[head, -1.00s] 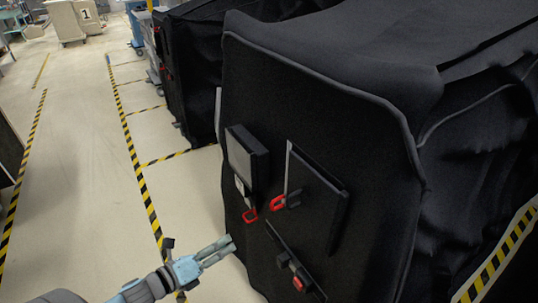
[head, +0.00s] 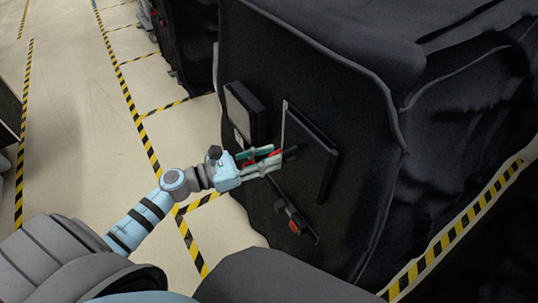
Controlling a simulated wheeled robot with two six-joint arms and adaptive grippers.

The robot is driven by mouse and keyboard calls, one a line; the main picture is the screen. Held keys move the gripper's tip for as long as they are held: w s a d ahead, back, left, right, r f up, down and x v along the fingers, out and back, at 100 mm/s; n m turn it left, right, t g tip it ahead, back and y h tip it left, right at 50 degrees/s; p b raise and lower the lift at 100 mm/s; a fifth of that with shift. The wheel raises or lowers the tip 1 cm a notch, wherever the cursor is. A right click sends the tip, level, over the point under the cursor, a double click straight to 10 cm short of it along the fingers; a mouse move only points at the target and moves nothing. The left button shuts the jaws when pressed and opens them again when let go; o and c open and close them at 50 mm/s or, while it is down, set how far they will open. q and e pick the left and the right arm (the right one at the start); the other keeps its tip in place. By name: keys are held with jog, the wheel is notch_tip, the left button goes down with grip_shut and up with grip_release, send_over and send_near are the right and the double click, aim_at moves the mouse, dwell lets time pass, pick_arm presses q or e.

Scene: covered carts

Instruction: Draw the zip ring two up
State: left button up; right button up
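The black covered cart (head: 345,110) has dark flat panels on its front, with red zip rings beside them. One red ring (head: 276,154) shows at my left gripper's fingertips, by the lower left of the larger panel. A bit of red shows at another ring (head: 248,163), mostly hidden behind the fingers. A lower red ring (head: 295,226) sits on a dark slanted strip, clear of the gripper. My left gripper (head: 278,160) is open, its fingers apart and pointing right at the cart front. I cannot tell whether it touches a ring. My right gripper is out of view.
A smaller panel (head: 246,111) stands out from the cart's front left of the larger panel (head: 310,150). Another black covered cart (head: 188,50) stands behind. Yellow-black tape (head: 150,150) marks the pale floor, which is open on the left.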

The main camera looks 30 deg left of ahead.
pick_arm(q)
jog(key=shift+w+d, duration=0.3)
grip_shut()
notch_tip(320, 180, up, 14)
jog(key=p, duration=1)
jog(key=shift+r+p, duration=0.15)
jog(key=shift+p, duration=0.2)
